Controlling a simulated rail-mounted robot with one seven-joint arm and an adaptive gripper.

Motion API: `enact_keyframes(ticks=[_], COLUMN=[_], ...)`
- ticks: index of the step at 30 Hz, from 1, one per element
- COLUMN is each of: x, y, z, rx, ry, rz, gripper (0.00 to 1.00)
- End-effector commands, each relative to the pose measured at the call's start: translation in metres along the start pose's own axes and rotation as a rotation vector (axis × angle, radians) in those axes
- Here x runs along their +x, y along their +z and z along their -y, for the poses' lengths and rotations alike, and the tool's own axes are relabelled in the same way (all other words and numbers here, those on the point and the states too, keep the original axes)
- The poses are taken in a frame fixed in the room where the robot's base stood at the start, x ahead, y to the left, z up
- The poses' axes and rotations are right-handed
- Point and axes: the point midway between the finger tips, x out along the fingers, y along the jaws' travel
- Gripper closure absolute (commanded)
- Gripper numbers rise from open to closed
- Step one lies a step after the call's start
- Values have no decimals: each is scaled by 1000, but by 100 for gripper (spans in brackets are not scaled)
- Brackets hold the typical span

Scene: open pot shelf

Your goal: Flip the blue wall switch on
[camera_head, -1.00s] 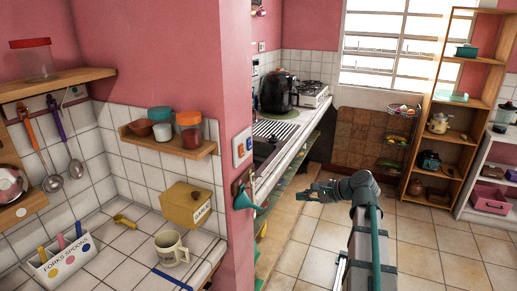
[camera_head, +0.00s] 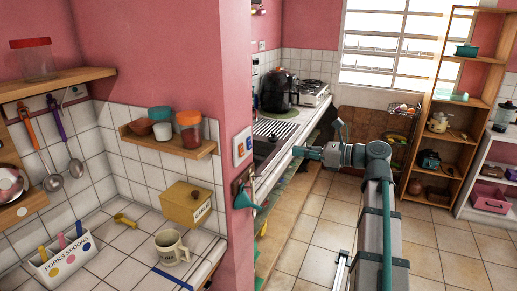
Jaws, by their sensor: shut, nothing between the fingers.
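My gripper (camera_head: 298,151) is to the right of the switch at about the same height in the picture, pointing left towards the wall end. It is shut and empty. A clear gap shows between the fingertips and the switch.
The counter with the sink (camera_head: 265,146) runs behind my gripper. A wooden shelf (camera_head: 443,120) stands at the right. The tiled floor (camera_head: 310,240) is open.

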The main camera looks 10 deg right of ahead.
Motion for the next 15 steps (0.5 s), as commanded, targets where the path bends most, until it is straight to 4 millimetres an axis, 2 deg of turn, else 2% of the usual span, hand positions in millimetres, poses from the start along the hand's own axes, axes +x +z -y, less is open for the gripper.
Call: enact_keyframes(ticks=[8,15], x=[6,38], y=[0,2], z=[0,0], rx=[-1,-2], ry=[0,4], rz=[-1,0], gripper=[100,100])
